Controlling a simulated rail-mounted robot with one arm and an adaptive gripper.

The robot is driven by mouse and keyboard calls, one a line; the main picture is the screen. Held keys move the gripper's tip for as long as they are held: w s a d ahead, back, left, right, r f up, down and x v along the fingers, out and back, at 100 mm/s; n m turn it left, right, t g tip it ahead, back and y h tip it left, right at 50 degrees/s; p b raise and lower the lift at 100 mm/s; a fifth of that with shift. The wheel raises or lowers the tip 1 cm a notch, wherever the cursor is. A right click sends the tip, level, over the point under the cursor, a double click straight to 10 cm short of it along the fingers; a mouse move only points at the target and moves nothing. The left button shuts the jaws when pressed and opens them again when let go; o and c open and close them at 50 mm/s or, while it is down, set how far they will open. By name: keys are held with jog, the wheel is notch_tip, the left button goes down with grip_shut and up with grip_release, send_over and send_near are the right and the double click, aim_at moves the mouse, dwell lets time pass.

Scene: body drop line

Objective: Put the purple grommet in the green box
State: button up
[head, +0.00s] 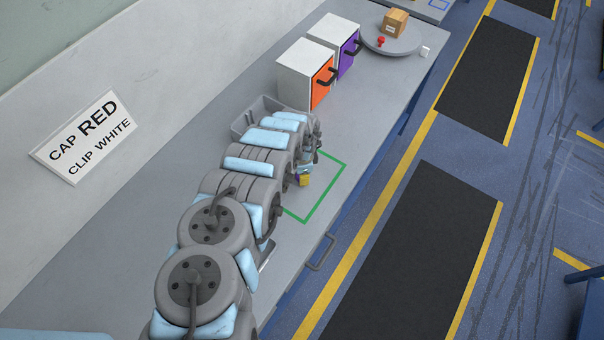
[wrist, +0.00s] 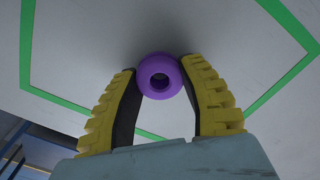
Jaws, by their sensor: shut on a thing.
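The purple grommet (wrist: 160,59) is a round ring with a dark hole, held between the fingertips of my gripper (wrist: 158,77) in the wrist view. My yellow-padded fingers are shut on its two sides. The green box is a green outline (wrist: 27,42) on the grey worktop, and the grommet shows within it in the wrist view. In the head view the outline (head: 327,203) is partly hidden behind my arm, and my gripper (head: 302,180) is over its left part. I cannot tell whether the grommet touches the worktop.
A grey open bin (head: 243,121) stands behind my arm. Beyond it are white cabinets with an orange door (head: 322,83) and a purple door (head: 348,55). A round grey turntable (head: 398,45) carries a cardboard box (head: 395,23) and a red piece (head: 381,41). The outline's visible area looks clear.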

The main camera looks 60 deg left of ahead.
jog(key=shift+f, duration=0.25)
jog(key=o, duration=0.8)
jog(key=shift+r, duration=0.1)
jog(key=shift+a+r, duration=0.1)
jog(key=shift+r, duration=0.55)
jog(key=shift+w+r+b, duration=0.1)
jog(key=shift+r+b, duration=0.45)
jog(key=shift+r, duration=4.95)
